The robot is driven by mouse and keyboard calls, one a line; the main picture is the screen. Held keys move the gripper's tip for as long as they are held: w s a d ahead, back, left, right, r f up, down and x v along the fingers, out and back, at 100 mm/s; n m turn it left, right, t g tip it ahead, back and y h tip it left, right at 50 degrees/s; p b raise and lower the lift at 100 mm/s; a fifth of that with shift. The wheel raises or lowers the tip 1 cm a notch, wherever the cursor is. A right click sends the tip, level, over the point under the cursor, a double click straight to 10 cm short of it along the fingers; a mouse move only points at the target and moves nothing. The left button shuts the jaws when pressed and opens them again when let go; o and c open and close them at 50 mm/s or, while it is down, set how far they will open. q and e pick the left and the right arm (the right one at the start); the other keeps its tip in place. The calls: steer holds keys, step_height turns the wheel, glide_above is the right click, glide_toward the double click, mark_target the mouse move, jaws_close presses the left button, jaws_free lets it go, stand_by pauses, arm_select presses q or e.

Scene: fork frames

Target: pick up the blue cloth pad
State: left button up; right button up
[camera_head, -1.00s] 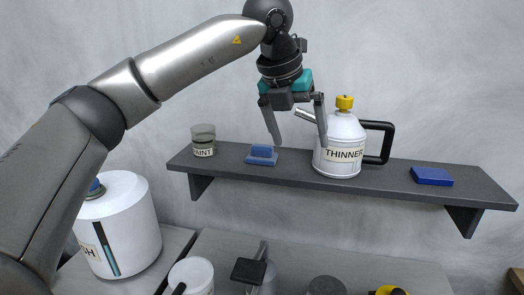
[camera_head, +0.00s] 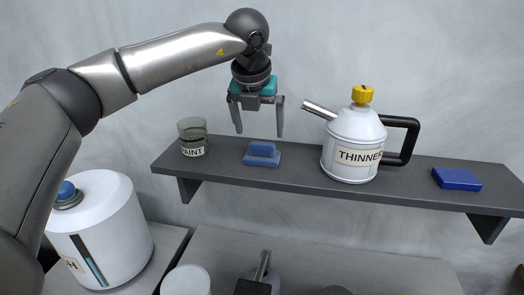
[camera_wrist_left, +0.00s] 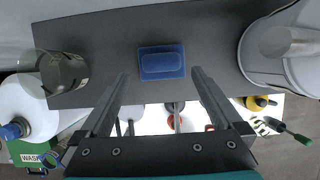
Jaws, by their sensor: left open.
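A blue pad with a raised block on top (camera_head: 262,154) lies on the grey shelf (camera_head: 300,178), left of the thinner can. It also shows in the left wrist view (camera_wrist_left: 161,62), between and just beyond the fingertips. A flat plain blue pad (camera_head: 456,179) lies at the shelf's right end. I cannot tell which of the two is the cloth one. My left gripper (camera_head: 260,134) is open and empty, pointing down above the pad with the raised block, apart from it. My right gripper is not in view.
A white thinner can (camera_head: 352,131) with a spout and black handle stands right of the gripper. A glass paint jar (camera_head: 192,137) stands to the left. A large white container (camera_head: 100,228) stands below on the left. The shelf is clear between can and flat pad.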

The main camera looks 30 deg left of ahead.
mark_target(262, 144)
arm_select(q)
steer(key=shift+w+f, duration=0.2)
steer(key=shift+f, duration=0.3)
steer(key=p+x, duration=0.1)
steer(key=x, duration=0.3)
steer(key=shift+f+p, duration=0.2)
steer(key=shift+p, duration=0.2)
steer(key=shift+w+f, duration=0.15)
steer(key=shift+f, duration=0.15)
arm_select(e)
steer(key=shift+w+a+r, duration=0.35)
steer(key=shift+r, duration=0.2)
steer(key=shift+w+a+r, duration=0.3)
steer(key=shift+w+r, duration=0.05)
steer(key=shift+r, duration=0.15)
arm_select(q)
steer(key=shift+c, duration=0.2)
steer(key=c, duration=1.2)
steer(key=shift+o, duration=0.2)
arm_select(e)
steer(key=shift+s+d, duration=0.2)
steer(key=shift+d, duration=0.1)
arm_select(q)
steer(key=shift+r, duration=0.15)
